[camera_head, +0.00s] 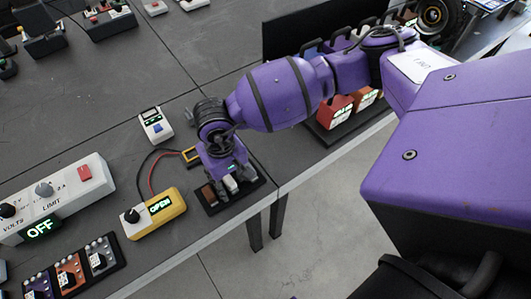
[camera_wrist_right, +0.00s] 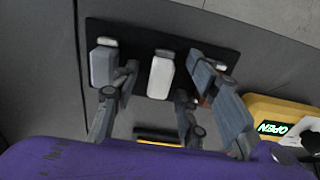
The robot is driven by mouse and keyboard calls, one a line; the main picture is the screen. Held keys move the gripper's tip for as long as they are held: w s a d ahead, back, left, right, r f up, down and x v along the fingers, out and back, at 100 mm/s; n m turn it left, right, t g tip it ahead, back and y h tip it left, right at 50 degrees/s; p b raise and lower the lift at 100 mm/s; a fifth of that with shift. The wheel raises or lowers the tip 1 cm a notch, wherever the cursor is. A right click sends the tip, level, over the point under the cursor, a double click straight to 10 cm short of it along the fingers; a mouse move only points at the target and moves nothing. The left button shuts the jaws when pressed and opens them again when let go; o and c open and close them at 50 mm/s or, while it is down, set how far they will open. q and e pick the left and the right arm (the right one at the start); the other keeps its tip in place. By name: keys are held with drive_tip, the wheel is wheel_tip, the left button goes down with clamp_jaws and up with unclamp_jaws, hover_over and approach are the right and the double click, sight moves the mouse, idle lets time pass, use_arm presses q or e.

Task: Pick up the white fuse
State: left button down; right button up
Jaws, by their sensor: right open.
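The white fuse (camera_wrist_right: 160,76) stands in a black holder (camera_wrist_right: 140,36), in the middle of a row, in the right wrist view. My right gripper (camera_wrist_right: 166,80) is open, with one finger on each side of the white fuse and a gap to it. A grey fuse (camera_wrist_right: 103,66) is left of the left finger. A reddish-brown fuse is mostly hidden behind the right finger. In the head view my right gripper (camera_head: 224,170) is over the holder (camera_head: 238,203), with the white fuse (camera_head: 230,184) just below it. My left gripper is not in view.
A yellow meter (camera_head: 155,213) reading OPEN, with red and black leads, lies left of the holder. A white power supply (camera_head: 58,196) reading OFF is farther left. A small white device (camera_head: 156,125) is behind. The table edge is close in front of the holder.

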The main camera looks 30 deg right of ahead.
drive_tip(key=shift+c, duration=0.5)
drive_tip(key=shift+w+r, duration=0.1)
clamp_jaws()
